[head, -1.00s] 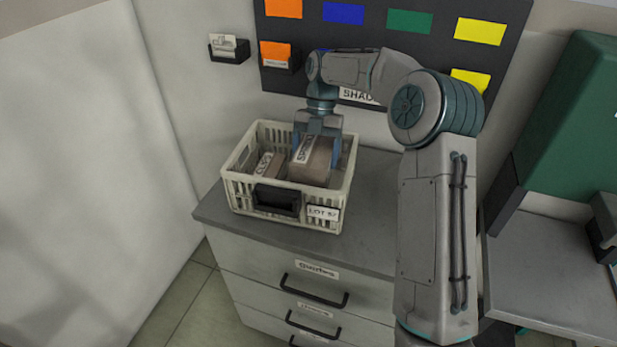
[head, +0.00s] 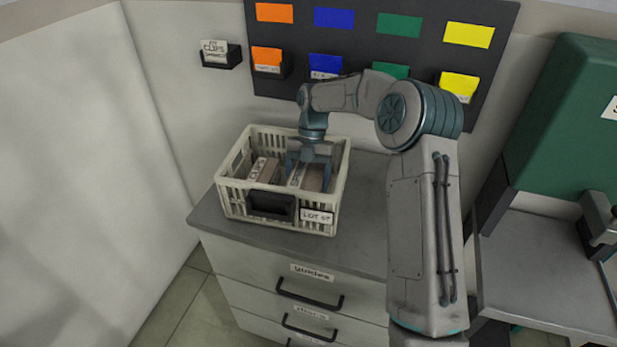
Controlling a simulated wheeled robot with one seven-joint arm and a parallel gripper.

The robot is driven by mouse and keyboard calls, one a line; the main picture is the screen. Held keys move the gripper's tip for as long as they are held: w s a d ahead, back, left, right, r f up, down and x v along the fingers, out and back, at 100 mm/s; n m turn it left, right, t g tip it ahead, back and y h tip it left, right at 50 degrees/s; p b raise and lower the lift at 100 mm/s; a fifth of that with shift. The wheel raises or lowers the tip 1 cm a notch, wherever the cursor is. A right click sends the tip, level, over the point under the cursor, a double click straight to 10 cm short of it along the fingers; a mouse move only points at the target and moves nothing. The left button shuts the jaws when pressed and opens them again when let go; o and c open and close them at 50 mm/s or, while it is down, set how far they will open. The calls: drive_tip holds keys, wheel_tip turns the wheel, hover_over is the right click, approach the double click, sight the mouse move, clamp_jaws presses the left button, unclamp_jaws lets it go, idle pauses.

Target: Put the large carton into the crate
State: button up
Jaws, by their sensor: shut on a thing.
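The cream slatted crate (head: 232,197) stands on the grey top of a drawer cabinet, with a black handle and a "LOT 57"-like label on its front. The large brown carton (head: 314,179) is inside the crate, in its right part, with a white lettered label on it. My gripper (head: 308,174) points down into the crate and is shut on the carton. The carton's lower part is hidden by the crate's front wall, so I cannot tell whether it touches the floor of the crate.
A smaller carton labelled "CLIPS" (head: 262,171) lies in the crate's left part. The cabinet top (head: 358,222) is clear right of the crate. A dark board with coloured cards (head: 399,25) hangs behind. A green machine (head: 566,130) stands at the right.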

drive_tip(key=shift+f, duration=0.25)
drive_tip(key=o, duration=1.3)
drive_tip(key=shift+c, duration=0.2)
